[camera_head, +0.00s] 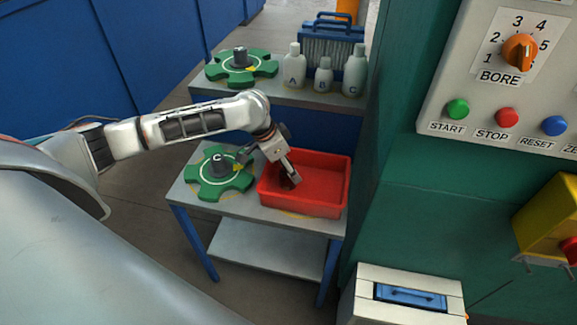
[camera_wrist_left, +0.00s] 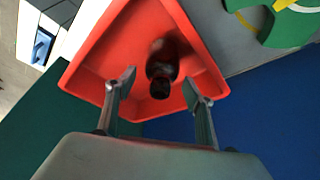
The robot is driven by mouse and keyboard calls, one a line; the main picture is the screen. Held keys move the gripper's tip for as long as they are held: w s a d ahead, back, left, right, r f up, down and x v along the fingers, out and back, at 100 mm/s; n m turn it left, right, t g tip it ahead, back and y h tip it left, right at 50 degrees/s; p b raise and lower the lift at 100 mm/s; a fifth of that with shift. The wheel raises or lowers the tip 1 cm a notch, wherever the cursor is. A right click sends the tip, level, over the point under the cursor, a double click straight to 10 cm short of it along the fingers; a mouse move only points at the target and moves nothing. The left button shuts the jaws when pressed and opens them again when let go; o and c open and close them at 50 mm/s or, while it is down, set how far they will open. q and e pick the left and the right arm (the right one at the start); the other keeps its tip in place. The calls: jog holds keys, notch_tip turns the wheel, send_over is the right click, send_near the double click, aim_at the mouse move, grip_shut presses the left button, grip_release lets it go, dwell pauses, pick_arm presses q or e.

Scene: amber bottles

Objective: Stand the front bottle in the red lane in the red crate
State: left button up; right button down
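The red crate (camera_head: 322,180) stands on the near table, at its right side; it fills much of the left wrist view (camera_wrist_left: 100,60). A dark amber bottle (camera_wrist_left: 162,62) is inside the crate, with its cap end toward the wrist camera. My left gripper (camera_wrist_left: 160,90) is open, its fingers on either side of the bottle's neck with a gap on both sides. In the head view my left gripper (camera_head: 287,176) reaches down into the crate's left part and partly hides the dark bottle. No red lane can be made out. My right gripper is not in view.
A green star wheel marked C (camera_head: 215,182) sits left of the crate, close to my wrist. Another green wheel (camera_head: 241,65) and several grey bottles (camera_head: 323,77) stand on the back table. A green machine cabinet (camera_head: 400,160) rises right of the crate.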

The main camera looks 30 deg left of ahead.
pick_arm(q)
jog(key=shift+a+r, duration=0.1)
jog(key=shift+r, duration=0.25)
jog(key=p+v, duration=0.2)
jog(key=v, duration=0.9)
jog(key=shift+s+r, duration=0.15)
jog(key=shift+r, duration=0.05)
jog(key=shift+f, duration=0.1)
